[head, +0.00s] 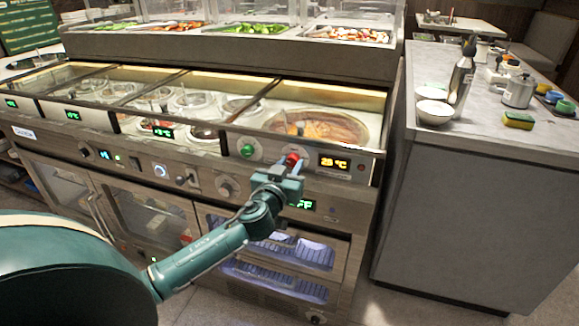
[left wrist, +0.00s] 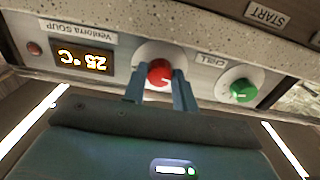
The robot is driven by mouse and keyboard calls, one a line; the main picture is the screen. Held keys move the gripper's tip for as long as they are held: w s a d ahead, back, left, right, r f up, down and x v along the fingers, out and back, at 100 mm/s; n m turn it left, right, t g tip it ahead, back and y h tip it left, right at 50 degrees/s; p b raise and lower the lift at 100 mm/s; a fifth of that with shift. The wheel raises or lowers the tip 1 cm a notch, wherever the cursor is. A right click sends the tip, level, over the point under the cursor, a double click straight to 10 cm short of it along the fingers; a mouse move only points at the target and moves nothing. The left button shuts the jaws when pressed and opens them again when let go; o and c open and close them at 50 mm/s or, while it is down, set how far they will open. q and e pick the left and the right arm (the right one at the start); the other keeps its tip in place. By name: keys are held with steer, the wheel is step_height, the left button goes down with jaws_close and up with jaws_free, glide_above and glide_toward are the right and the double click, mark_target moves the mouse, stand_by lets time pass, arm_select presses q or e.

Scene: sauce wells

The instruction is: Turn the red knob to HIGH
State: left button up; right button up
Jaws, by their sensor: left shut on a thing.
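The red knob (head: 292,160) is on the front panel of the steel counter, between a green knob (head: 247,151) and an orange display (head: 333,162) reading about 25 °C. In the left wrist view the red knob (left wrist: 160,73) shows between the two fingers of my left gripper (left wrist: 160,88), which is shut on it. A white line marks the knob's face. The green knob (left wrist: 243,90) sits to its right there, near a CHILL label. The left gripper (head: 288,168) partly covers the red knob in the head view. No HIGH label is readable. My right gripper is not in view.
A soup pot (head: 318,128) sits in the well behind the panel. More displays and knobs line the counter front to the left. A grey side counter (head: 470,145) at right holds bowls, a bottle, a sponge and a metal pot. Floor shows between the counters.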

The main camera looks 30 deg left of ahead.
arm_select(q)
steer(key=c, duration=0.3)
